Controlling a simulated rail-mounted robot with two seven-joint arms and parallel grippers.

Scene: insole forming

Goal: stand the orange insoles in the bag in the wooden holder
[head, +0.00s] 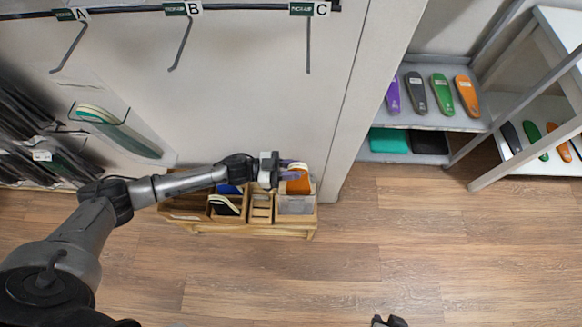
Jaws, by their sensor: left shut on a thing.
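The orange insoles (299,184) are upright at the right end of the wooden holder (246,229), with a pale edge showing at their top. The see-through greyish bag (296,206) is around their lower part, in the holder's right-hand compartment. My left gripper (291,171) reaches in from the left and is shut on the orange insoles near their top. Whether the bag's bottom touches the holder's floor is hidden. A dark part of my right gripper (389,321) shows at the bottom edge; its jaws cannot be made out.
Other holder compartments hold a dark insole with a pale rim (224,205) and a blue item (229,188). A white wall panel stands right behind the holder. A shelf (434,117) with coloured insoles stands at right. The wooden floor in front is clear.

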